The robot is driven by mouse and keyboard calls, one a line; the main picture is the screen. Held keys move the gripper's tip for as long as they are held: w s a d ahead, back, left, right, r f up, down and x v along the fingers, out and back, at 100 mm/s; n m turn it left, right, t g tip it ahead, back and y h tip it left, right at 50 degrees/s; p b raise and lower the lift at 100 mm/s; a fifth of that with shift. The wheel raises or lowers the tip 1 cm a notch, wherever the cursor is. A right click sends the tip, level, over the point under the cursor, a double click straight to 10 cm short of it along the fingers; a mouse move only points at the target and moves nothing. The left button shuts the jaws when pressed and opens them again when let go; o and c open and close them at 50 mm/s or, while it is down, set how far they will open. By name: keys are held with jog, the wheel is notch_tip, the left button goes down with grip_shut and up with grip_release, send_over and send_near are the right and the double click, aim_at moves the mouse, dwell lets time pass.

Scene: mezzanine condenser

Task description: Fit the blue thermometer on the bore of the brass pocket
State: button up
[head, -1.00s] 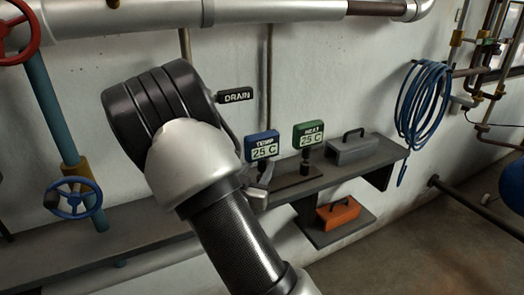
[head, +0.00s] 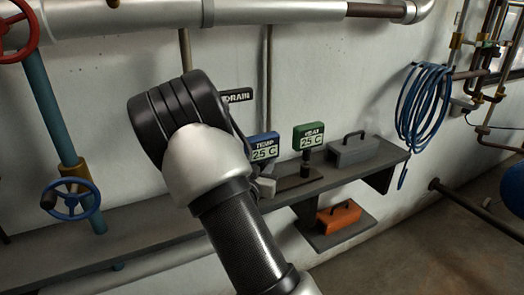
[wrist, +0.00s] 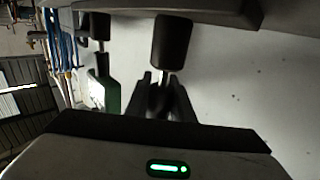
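The blue thermometer (head: 264,147), reading TEMP 25 C, stands upright over the wall shelf, its left edge partly covered by my arm. My gripper (head: 264,186) is mostly hidden behind my wrist, low by the thermometer's stem. In the wrist view, my gripper's dark fingers (wrist: 162,90) lie on either side of a dark piece, beside a thin metal stem and a black cylinder (wrist: 172,40) at the shelf. Whether the fingers press on that piece cannot be told. The blue display is hidden there. I cannot make out the brass pocket.
A green meter (head: 309,137) stands just right, and also shows in the wrist view (wrist: 108,88). A grey toolbox (head: 352,151) sits on the shelf (head: 385,155). An orange toolbox (head: 338,215) rests on the lower shelf. A DRAIN sign (head: 237,96) is behind my arm.

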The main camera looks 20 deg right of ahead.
grip_shut()
jog(key=shift+r, duration=0.1)
